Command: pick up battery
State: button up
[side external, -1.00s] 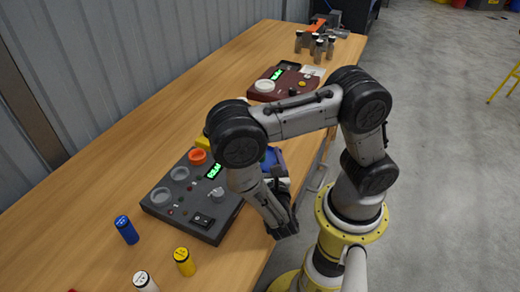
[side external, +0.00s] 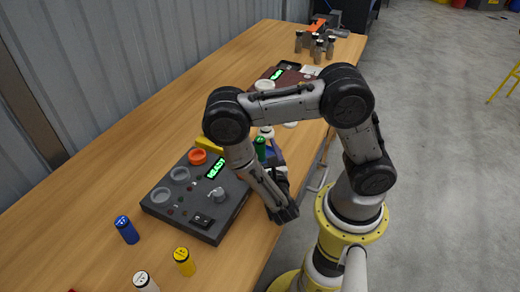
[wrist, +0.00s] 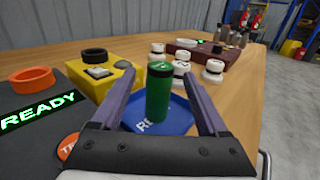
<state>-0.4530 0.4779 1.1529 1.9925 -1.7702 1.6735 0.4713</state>
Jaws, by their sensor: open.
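My gripper (wrist: 160,77) is open in the wrist view, with one finger on each side of the green battery. I cannot tell whether either finger touches it. Other similar cylinders, blue (side external: 127,230), yellow (side external: 184,262) and white (side external: 145,282), stand on the near table.
A dark tester box (side external: 180,212) with a lit READY display sits left of my gripper. A yellow block (wrist: 103,85) with a black ring is close by the left finger. White knobbed pieces (wrist: 214,72) and a dark red box stand beyond.

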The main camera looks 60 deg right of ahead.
jog(key=shift+x, duration=1.1)
jog(key=shift+c, duration=0.4)
grip_shut()
